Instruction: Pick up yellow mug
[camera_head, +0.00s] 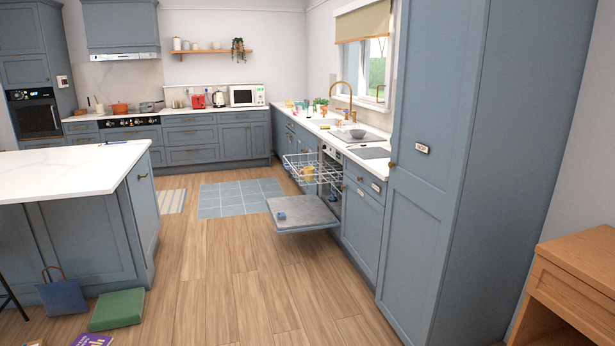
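The yellow mug (308,173) appears as a small yellow shape in the pulled-out upper rack (314,168) of the dishwasher. The rack's wires partly cover it, and its handle cannot be made out. The dishwasher door (302,212) is folded down flat, with a small blue item (281,216) on it. Neither of my grippers is in view.
A white-topped island (70,168) stands at the left. A blue bag (62,297), a green box (117,310) and a purple item (92,340) lie on the floor beside it. A tall blue cabinet (430,170) stands at the right. The wooden floor (235,285) between is clear.

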